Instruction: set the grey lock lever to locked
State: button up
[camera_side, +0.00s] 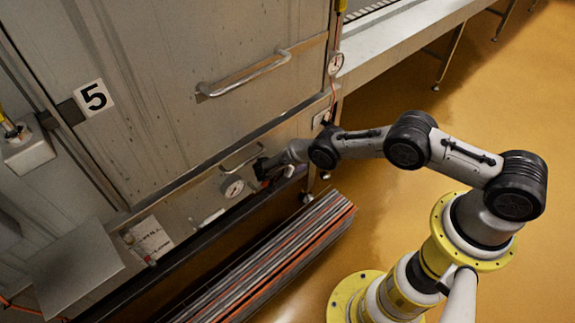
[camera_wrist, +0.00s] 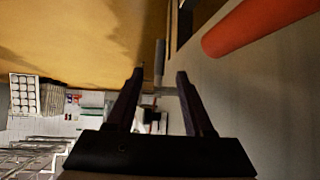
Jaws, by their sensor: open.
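My gripper (camera_side: 262,170) is at the lower panel of the steel cabinet, beside a bar handle (camera_side: 243,157) and a round gauge (camera_side: 232,187). In the wrist view my gripper (camera_wrist: 160,78) has its two dark fingers spread, with nothing held between them. A slim grey upright bar (camera_wrist: 160,62) shows beyond the fingertips and may be the grey lock lever; its setting cannot be told. In the side view I cannot make out the lever; my gripper and wrist may hide it.
An orange-red cylinder (camera_wrist: 255,24) crosses the upper right of the wrist view, close to the grey wall. A stack of long grey and orange slats (camera_side: 275,262) lies below the cabinet. The cabinet door (camera_side: 170,110) bears a large handle (camera_side: 245,75).

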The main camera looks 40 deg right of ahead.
jog(key=v, duration=0.7)
jog(key=shift+a, duration=0.1)
jog(key=shift+w+r, duration=0.1)
jog(key=c, duration=0.4)
jog(key=shift+w+d+r+n, duration=0.15)
jog(key=shift+d+n, duration=0.3)
jog(key=shift+n, duration=0.05)
jog(key=shift+c, duration=1.2)
jog(key=n+t, duration=0.1)
jog(key=w+d+r+n+t, duration=0.1)
jog(key=n, duration=0.1)
jog(key=shift+d, duration=0.25)
grip_shut()
jog(key=s+n+t+y, duration=0.1)
jog(key=s+n+y, duration=0.45)
jog(key=n, duration=0.75)
jog(key=d+r+x, duration=0.1)
jog(key=d+x, duration=0.1)
jog(key=x, duration=1)
jog(key=shift+f, duration=0.25)
